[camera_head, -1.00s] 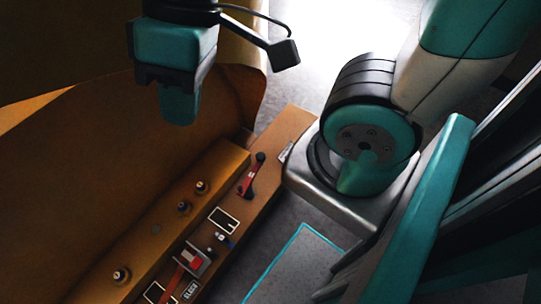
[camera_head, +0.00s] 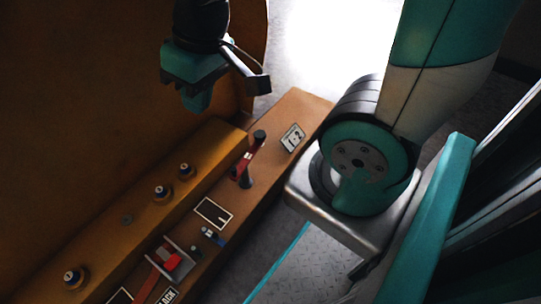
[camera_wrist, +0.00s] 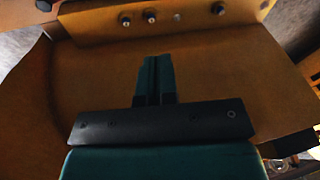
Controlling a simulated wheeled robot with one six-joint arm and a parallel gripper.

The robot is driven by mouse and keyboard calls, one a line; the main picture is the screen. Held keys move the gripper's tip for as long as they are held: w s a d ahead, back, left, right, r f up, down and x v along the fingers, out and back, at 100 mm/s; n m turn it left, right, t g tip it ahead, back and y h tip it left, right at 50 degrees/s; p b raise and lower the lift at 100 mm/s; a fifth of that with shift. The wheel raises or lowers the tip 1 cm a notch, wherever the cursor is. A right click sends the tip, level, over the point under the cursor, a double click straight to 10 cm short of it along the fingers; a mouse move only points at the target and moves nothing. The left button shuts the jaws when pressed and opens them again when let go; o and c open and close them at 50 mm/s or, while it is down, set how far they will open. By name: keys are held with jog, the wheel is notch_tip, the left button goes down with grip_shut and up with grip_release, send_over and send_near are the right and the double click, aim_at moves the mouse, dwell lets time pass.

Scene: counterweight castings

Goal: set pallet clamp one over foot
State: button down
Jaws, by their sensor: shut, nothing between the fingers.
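A clamp with a red arm and dark ends (camera_head: 248,160) stands near the far end of the brown ledge in the head view. A second clamp with a red block and pale metal bracket (camera_head: 172,261) sits nearer, beside a partly cut-off "LOCK" label. I cannot tell for sure which is clamp one, nor make out its foot. My gripper (camera_head: 197,103) hangs above and left of the ledge, apart from both clamps. In the wrist view its teal fingers (camera_wrist: 155,62) are together and empty, in front of a plain orange-brown surface.
A raised orange step carries several round studs (camera_head: 161,192); studs also show along the top of the wrist view (camera_wrist: 150,15). A framed dark plate (camera_head: 213,213) and a small sign (camera_head: 292,138) lie on the ledge. A large brown wall (camera_head: 90,80) stands at left. Grey floor lies beyond.

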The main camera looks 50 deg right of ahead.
jog(key=w+d+f+m+t+h+b, duration=0.1)
jog(key=w+d+f+m+b, duration=0.1)
jog(key=d+f+b, duration=0.5)
jog(key=w+d+f+m+b, duration=0.15)
jog(key=f+b, duration=0.35)
jog(key=f, duration=0.6)
jog(key=w+d+f+m+t+h+b, duration=0.1)
jog(key=w+d+f+m+b, duration=0.15)
jog(key=f+b, duration=0.5)
jog(key=s+d+f+m+t+h+p, duration=0.1)
jog(key=d+f+m, duration=0.4)
jog(key=d, duration=0.6)
jog(key=s+d+f+m+t+h+p, duration=0.1)
jog(key=d+f+m+t+h, duration=0.1)
jog(key=d+f+m, duration=0.3)
jog(key=d+f, duration=0.3)
jog(key=d, duration=0.2)
jog(key=shift+s+d+f, duration=0.35)
jog(key=shift+s+d, duration=0.05)
jog(key=shift+f, duration=0.1)
jog(key=w+f+b, duration=0.7)
jog(key=w, duration=0.2)
jog(key=shift+w+d+f, duration=0.25)
jog(key=shift+d+f, duration=0.15)
